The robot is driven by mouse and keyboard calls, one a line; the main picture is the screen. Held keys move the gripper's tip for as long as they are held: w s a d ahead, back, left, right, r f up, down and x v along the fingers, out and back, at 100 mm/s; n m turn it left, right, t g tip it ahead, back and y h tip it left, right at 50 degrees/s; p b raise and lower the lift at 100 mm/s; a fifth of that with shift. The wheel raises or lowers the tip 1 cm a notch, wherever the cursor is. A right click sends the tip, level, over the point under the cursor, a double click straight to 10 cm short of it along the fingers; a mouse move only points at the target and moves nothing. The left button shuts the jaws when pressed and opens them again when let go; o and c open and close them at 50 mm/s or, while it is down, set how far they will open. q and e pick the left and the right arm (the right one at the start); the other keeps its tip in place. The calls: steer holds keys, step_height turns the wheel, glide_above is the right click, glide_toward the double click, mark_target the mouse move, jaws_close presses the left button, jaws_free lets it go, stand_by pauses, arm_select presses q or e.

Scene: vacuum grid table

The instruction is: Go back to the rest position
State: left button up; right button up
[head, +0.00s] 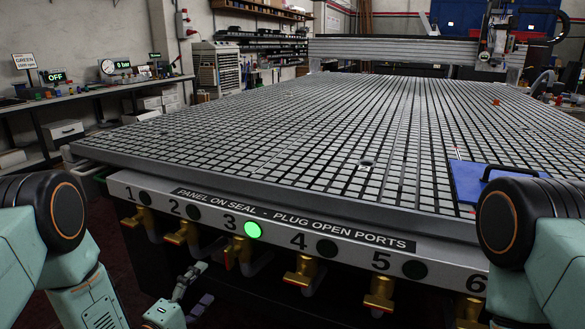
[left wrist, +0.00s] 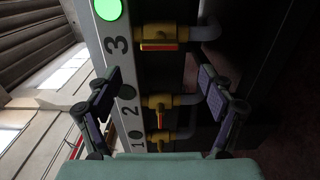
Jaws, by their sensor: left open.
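My left gripper (head: 200,286) is low in front of the table's front panel, below the valves numbered 2 and 3. Its two fingers are apart with nothing between them. In the left wrist view the open fingers (left wrist: 158,85) frame brass valves on the panel, with the valve under number 2 (left wrist: 158,106) between them in the picture. I cannot tell how far the fingers are from the valves. My right gripper is out of view; only part of my right arm shows at the right edge.
The vacuum grid table (head: 330,130) fills the middle. Its numbered front panel (head: 290,231) carries several brass valves, with a lit green lamp (head: 252,230) beside number 3. A blue plate with a dark handle (head: 468,182) lies on the table at right. A workbench (head: 90,95) stands left.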

mark_target(228, 258)
arm_select(q)
steer(key=x, duration=1)
steer(key=shift+w+d, duration=0.1)
